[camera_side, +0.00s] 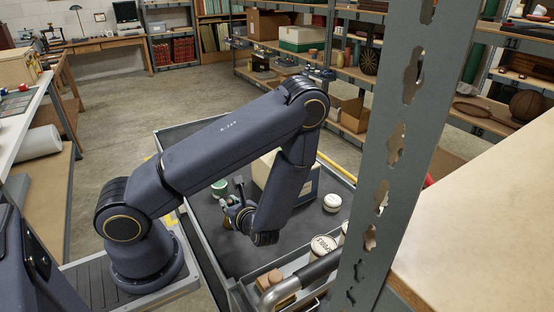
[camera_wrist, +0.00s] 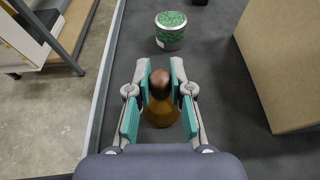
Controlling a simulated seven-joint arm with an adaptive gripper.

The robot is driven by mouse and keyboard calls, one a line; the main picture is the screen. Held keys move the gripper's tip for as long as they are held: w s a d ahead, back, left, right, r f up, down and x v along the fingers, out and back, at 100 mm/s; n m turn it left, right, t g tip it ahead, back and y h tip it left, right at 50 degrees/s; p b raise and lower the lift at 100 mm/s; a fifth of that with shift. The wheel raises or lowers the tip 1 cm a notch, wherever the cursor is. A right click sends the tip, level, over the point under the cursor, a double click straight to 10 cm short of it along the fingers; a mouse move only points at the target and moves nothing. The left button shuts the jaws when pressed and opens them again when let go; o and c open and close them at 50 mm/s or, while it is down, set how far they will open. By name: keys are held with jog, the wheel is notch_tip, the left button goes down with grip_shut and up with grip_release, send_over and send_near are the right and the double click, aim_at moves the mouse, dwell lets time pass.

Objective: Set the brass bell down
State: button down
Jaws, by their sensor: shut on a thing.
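The brass bell shows in the wrist view as a golden-brown body (camera_wrist: 161,114) with a dark brown rounded handle (camera_wrist: 160,82). My gripper (camera_wrist: 160,76) is shut on the bell's handle, one teal-padded finger on each side. In the side view my gripper (camera_side: 240,210) is low over the dark cart top (camera_side: 212,232), and my arm and fingers hide most of the bell. I cannot tell whether the bell's base touches the surface.
A green-patterned tin (camera_wrist: 170,30) stands just beyond the bell, also seen in the side view (camera_side: 219,188). A large box (camera_wrist: 285,65) stands to the right. A white round object (camera_side: 332,202) is farther right. The cart's raised edge (camera_wrist: 103,80) runs along the left.

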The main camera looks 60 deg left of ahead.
jog(key=shift+f, duration=0.15)
jog(key=c, duration=1.1)
grip_release()
jog(key=shift+o, duration=0.2)
jog(key=v, duration=0.6)
jog(key=shift+w+d, duration=0.1)
jog(key=shift+d, duration=0.25)
jog(key=s+d+r+n+g+h, duration=0.1)
jog(key=d+r+n+h, duration=0.1)
jog(key=r+n, duration=0.4)
jog(key=s+d+r+n+g+h, duration=0.1)
jog(key=d+r+n+h, duration=0.1)
jog(key=r+n+h, duration=0.3)
jog(key=shift+s+r+n, duration=0.2)
jog(key=shift+r+n, duration=0.2)
jog(key=shift+r, duration=0.5)
jog(key=d+r+n+t+h, duration=0.2)
jog(key=r, duration=0.2)
jog(key=d+r+n+t+h, duration=0.2)
jog(key=r, duration=0.1)
jog(key=d+r+n+t+h, duration=0.2)
jog(key=r+t, duration=0.1)
jog(key=r, duration=0.1)
jog(key=shift+s+d+r+h, duration=0.25)
jog(key=shift+s+r+h, duration=0.05)
jog(key=shift+s+h, duration=0.1)
jog(key=shift+o, duration=0.6)
jog(key=shift+d+r+t, duration=0.15)
jog(key=shift+r+t, duration=0.15)
